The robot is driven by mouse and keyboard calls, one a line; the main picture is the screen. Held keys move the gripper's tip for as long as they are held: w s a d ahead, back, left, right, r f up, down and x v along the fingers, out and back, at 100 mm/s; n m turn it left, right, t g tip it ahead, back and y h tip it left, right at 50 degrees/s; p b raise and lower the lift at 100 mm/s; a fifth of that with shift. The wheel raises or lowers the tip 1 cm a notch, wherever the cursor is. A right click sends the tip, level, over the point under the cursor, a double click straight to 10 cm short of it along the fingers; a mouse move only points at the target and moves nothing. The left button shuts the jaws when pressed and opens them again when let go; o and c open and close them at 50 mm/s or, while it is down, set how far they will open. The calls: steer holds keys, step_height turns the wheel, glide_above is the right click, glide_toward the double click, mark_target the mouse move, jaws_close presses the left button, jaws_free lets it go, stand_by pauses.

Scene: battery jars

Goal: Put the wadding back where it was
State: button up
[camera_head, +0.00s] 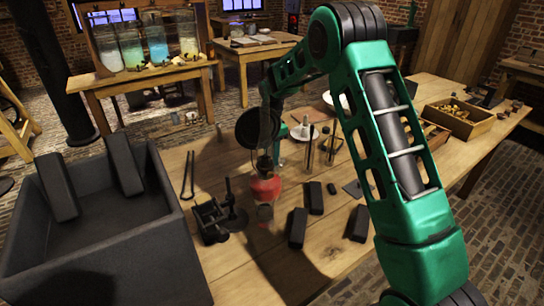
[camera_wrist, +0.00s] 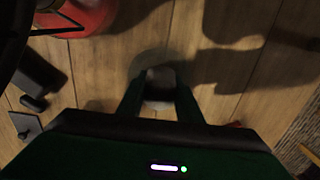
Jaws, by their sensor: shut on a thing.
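In the wrist view my gripper (camera_wrist: 158,92) has its two dark fingers closed on a small pale grey lump, which looks like the wadding (camera_wrist: 159,76). A faint round, glassy outline lies around the lump; I cannot tell whether it is a vessel's rim. The planked table shows beyond. In the head view my green arm reaches down over the middle of the table, and its dark wrist hides most of the gripper and the lump. A red, rounded object (camera_head: 265,187) stands below the wrist; it shows also at upper left in the wrist view (camera_wrist: 85,14).
A large dark bin (camera_head: 110,262) stands at left with dark slabs in it. Black blocks (camera_head: 298,228), a small black device (camera_head: 209,220) and thin upright glassware (camera_head: 310,148) crowd the table (camera_head: 262,272). A wooden tray (camera_head: 458,122) lies at right. Large jars (camera_head: 157,40) stand behind.

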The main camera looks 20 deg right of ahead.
steer(key=shift+f, duration=0.1)
steer(key=o, duration=0.8)
